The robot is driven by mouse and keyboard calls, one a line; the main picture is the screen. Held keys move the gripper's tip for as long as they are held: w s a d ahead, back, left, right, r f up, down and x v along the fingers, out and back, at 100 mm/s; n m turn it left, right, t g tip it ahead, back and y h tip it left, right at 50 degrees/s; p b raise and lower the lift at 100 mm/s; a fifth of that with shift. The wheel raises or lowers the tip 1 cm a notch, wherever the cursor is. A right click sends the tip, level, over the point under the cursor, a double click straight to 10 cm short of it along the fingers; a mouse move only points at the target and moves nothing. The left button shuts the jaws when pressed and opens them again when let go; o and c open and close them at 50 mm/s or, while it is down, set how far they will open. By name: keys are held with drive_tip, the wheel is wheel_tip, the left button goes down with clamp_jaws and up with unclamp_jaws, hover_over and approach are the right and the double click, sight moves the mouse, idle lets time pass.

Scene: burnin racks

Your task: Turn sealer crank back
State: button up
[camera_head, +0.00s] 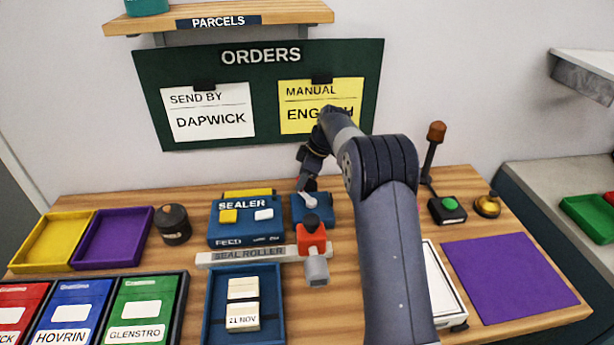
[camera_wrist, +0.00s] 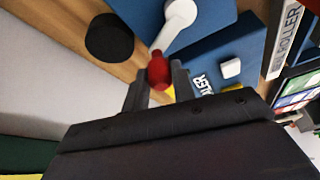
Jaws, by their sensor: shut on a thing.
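The sealer (camera_head: 231,235) is a blue box with yellow and white buttons, standing at the back middle of the bench. Beside it on the right is a smaller blue crank housing (camera_head: 325,213) with a white crank arm (camera_head: 311,202). In the wrist view, the white crank arm (camera_wrist: 180,17) ends in a red knob (camera_wrist: 158,70). My gripper (camera_wrist: 160,82) is shut on this knob, with one finger on each side. In the head view, my gripper (camera_head: 308,182) is small and partly hidden behind my arm, at the back end of the crank.
A seal roller (camera_head: 225,257) with a red clamp (camera_head: 311,238) lies in front. A dark round thing (camera_wrist: 110,37) stands close to the crank in the wrist view. A green-button box (camera_head: 446,210) and brass bell (camera_head: 487,206) stand right. The purple mat (camera_head: 510,275) is clear.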

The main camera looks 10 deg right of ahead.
drive_tip(key=n, duration=0.2)
drive_tip(key=s+a+n+g+p, duration=0.1)
drive_tip(key=a+n+g, duration=0.1)
drive_tip(key=n, duration=0.1)
drive_tip(key=shift+s+r+n, duration=0.1)
drive_tip(key=shift+s+n, duration=0.1)
drive_tip(key=shift+n, duration=0.1)
drive_tip(key=n, duration=0.1)
drive_tip(key=n+g+p, duration=0.1)
drive_tip(key=s+n, duration=0.1)
drive_tip(key=shift+s+a+h, duration=0.1)
drive_tip(key=shift+a+h, duration=0.15)
drive_tip(key=shift+h, duration=0.05)
drive_tip(key=shift+s+a+n+g+h+p, duration=0.15)
drive_tip(key=shift+s+n+g+p, duration=0.2)
drive_tip(key=shift+n, duration=0.55)
drive_tip(key=shift+s+n+g+h+p, duration=0.2)
drive_tip(key=shift+s+n+g, duration=0.15)
drive_tip(key=shift+n, duration=0.55)
drive_tip(key=o, duration=1)
